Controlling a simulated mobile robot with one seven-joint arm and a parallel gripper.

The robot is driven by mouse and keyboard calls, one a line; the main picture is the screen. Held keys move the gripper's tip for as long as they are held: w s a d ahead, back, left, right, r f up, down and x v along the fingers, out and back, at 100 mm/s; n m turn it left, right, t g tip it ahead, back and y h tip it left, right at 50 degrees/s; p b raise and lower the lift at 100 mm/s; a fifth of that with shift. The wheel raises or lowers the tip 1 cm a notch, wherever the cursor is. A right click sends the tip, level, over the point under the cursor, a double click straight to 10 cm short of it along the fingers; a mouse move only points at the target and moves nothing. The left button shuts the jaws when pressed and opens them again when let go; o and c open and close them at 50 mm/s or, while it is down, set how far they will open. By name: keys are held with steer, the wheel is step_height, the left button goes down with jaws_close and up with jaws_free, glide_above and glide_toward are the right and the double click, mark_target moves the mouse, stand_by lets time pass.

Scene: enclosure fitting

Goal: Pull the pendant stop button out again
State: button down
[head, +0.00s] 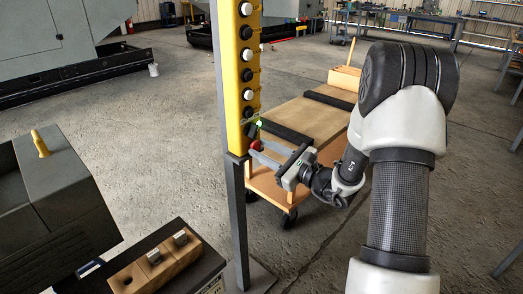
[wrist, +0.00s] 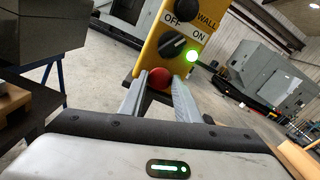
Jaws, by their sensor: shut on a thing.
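The yellow pendant (head: 238,75) stands upright on a dark post in the head view, with a column of black and white buttons. Its red stop button (wrist: 159,77) is at the bottom of the yellow face in the wrist view, below a black rotary switch (wrist: 173,45). My gripper (head: 257,150) reaches the pendant's lower end from the right. In the wrist view its two fingers (wrist: 160,86) are closed in on either side of the red button and hold it. The button's stem is hidden, so I cannot tell how far out it sits.
A green lamp (wrist: 192,56) glows beside the switch. A wheeled cart (head: 300,115) stands close behind my gripper. A wooden block with holes (head: 128,279) sits on a stand at lower left. Open concrete floor lies around.

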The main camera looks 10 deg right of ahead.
steer(key=c, duration=1.3)
jaws_free()
steer(key=shift+s+d, duration=0.2)
steer(key=shift+c, duration=0.2)
steer(key=p+v, duration=0.1)
steer(key=v, duration=1.6)
steer(key=shift+s, duration=0.15)
steer(key=shift+d, duration=0.1)
